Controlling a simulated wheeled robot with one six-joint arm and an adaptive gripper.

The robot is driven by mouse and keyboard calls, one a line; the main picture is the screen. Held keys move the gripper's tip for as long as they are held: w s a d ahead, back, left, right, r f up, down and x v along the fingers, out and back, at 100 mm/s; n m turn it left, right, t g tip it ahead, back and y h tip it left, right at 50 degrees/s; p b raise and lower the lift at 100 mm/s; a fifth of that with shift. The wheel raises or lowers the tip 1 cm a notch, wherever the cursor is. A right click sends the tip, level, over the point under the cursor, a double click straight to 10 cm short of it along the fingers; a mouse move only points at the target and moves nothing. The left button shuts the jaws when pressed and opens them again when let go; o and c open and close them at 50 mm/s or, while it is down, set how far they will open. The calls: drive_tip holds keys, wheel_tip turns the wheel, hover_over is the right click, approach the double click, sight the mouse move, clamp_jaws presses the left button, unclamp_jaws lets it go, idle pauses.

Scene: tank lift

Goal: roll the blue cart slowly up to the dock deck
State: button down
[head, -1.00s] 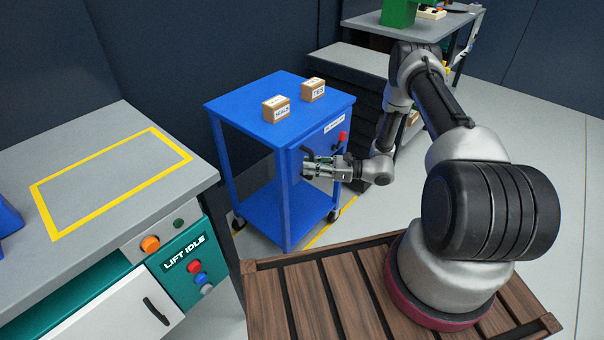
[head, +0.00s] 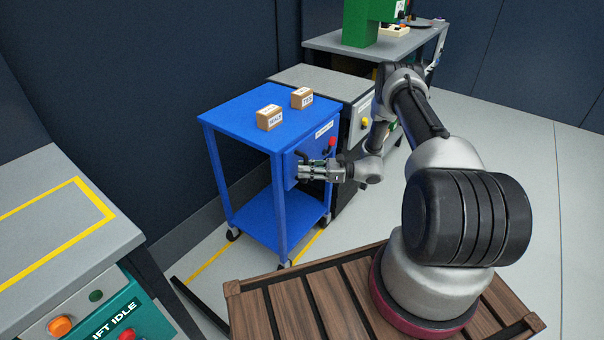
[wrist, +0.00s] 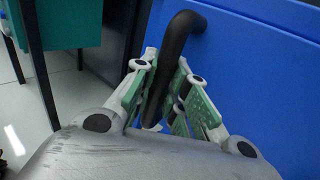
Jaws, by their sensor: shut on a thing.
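The blue cart (head: 255,115) stands upright on the floor, with two small labelled boxes, one (head: 269,117) and another (head: 302,98), on its top. My gripper (head: 304,171) is at the cart's side panel. In the wrist view my gripper (wrist: 162,88) is shut around the cart's black bar handle (wrist: 182,35), with the blue panel (wrist: 250,75) close behind. A grey-topped cabinet (head: 325,80) stands just behind and right of the cart; I cannot tell whether this is the dock deck, or whether the cart touches it.
A grey bench (head: 60,200) with a yellow outline and a teal panel reading LIFT IDLE (head: 115,318) is at left, apart from the cart. A yellow floor line (head: 210,262) runs by the cart's wheels. A dark wall is behind; open floor (head: 540,200) is at right.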

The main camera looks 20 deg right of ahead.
drive_tip(key=shift+w+d, duration=0.25)
drive_tip(key=shift+d, duration=0.1)
drive_tip(key=c, duration=1.4)
unclamp_jaws()
drive_tip(key=shift+d, duration=0.1)
drive_tip(key=v, duration=1.1)
drive_tip(key=shift+s+d, duration=0.15)
drive_tip(key=shift+d, duration=0.25)
